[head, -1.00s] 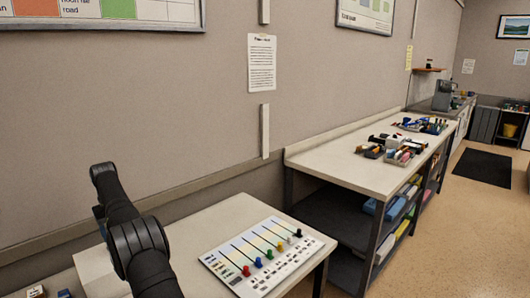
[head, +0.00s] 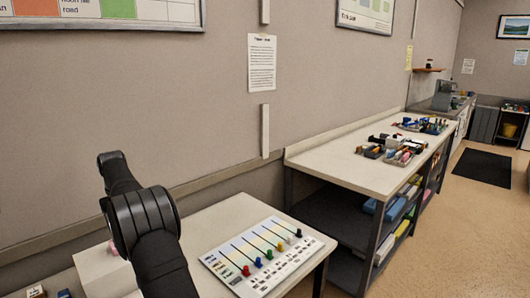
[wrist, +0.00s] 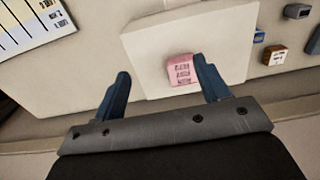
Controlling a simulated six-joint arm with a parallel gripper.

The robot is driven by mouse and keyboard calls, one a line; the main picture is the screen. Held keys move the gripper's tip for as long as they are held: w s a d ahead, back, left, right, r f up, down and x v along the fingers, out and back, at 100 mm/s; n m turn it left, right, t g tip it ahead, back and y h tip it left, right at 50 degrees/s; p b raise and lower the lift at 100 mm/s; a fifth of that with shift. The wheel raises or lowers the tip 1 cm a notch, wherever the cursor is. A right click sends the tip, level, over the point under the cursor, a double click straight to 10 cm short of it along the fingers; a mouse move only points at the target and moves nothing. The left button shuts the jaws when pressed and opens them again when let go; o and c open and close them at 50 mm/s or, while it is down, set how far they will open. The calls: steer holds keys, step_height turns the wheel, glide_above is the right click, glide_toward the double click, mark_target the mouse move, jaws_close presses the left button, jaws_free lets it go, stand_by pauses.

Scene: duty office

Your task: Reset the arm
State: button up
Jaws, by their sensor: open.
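My arm rises from the bottom left of the head view, with its black links bent in front of the wall. My gripper (wrist: 162,85) shows in the wrist view with its two blue fingers spread apart. It is open, and nothing is held between the fingers. In the head view my gripper is hidden behind the arm links.
A white block (wrist: 150,40) stands on the table with a pink printed block (wrist: 181,70) at it; the white block (head: 98,268) also shows in the head view. A slider board (head: 262,255) lies to the right. A long bench (head: 350,168) stands beyond.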

steer(key=s+a+f, duration=0.2)
steer(key=s+a, duration=0.4)
steer(key=s, duration=0.2)
steer(key=s+a+f, duration=0.3)
steer(key=s+a, duration=0.2)
steer(key=s, duration=0.4)
steer(key=s+a+f, duration=0.2)
steer(key=s+f, duration=0.1)
steer(key=s, duration=0.9)
steer(key=s+a+f, duration=0.2)
steer(key=s+f, duration=0.1)
steer(key=s, duration=1)
steer(key=s+a+f, duration=0.1)
steer(key=s, duration=0.1)
steer(key=s+a+f, duration=0.3)
steer(key=s+a, duration=0.1)
steer(key=shift+f, duration=0.35)
steer(key=shift+o, duration=0.4)
steer(key=shift+r, duration=0.1)
